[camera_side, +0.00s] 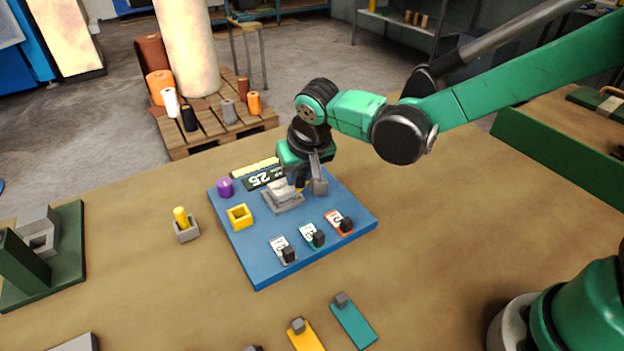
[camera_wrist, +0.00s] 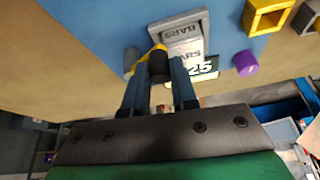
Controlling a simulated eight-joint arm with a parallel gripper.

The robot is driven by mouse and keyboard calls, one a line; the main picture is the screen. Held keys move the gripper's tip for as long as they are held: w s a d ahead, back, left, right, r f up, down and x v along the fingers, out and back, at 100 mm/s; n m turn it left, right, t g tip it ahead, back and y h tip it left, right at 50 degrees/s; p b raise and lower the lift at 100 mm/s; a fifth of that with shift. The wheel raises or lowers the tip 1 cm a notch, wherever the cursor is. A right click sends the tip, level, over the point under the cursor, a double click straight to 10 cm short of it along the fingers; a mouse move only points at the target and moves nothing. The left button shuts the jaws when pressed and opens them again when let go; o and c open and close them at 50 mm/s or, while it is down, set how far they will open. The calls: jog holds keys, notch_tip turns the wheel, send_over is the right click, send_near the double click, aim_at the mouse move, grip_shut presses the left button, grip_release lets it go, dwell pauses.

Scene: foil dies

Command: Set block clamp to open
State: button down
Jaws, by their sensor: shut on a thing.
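The block clamp appears to be the grey unit (camera_side: 284,197) at the back middle of the blue board (camera_side: 262,268). In the wrist view its grey block (camera_wrist: 180,28) carries a label reading "BARS". A yellow arm (camera_wrist: 157,47) with a dark round knob (camera_wrist: 158,66) sits beside it. My gripper (camera_side: 309,186) is low over the board, at the clamp's right side in the side view. In the wrist view my gripper (camera_wrist: 158,78) is shut on the dark knob, one finger on each side. In the side view the fingers mostly hide the knob.
A yellow square frame (camera_side: 239,217) and a purple knob (camera_side: 225,187) are on the board's left. Several dark-knobbed label plates (camera_side: 311,236) line its front. A "25" sign (camera_side: 262,175) stands behind. A small grey holder (camera_side: 186,232) with a yellow peg is left of the board.

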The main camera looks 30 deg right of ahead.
jog(key=n, duration=0.1)
jog(key=s+d+n+y, duration=0.1)
jog(key=n, duration=0.1)
jog(key=n+y, duration=0.1)
jog(key=n, duration=0.1)
jog(key=shift+s+d, duration=0.3)
jog(key=n, duration=0.1)
jog(key=d+n+y, duration=0.1)
jog(key=n, duration=0.2)
jog(key=shift+s+d+g, duration=0.15)
jog(key=shift+s+g, duration=0.1)
jog(key=shift+g, duration=0.15)
jog(key=shift+d+n+g+y, duration=0.2)
jog(key=shift+d+n+y, duration=0.15)
jog(key=shift+n, duration=0.5)
jog(key=shift+d+n+g+y, duration=0.2)
jog(key=shift+d+n+y, duration=0.15)
jog(key=shift+n, duration=0.5)
jog(key=c, duration=0.7)
grip_release()
jog(key=shift+v, duration=2.85)
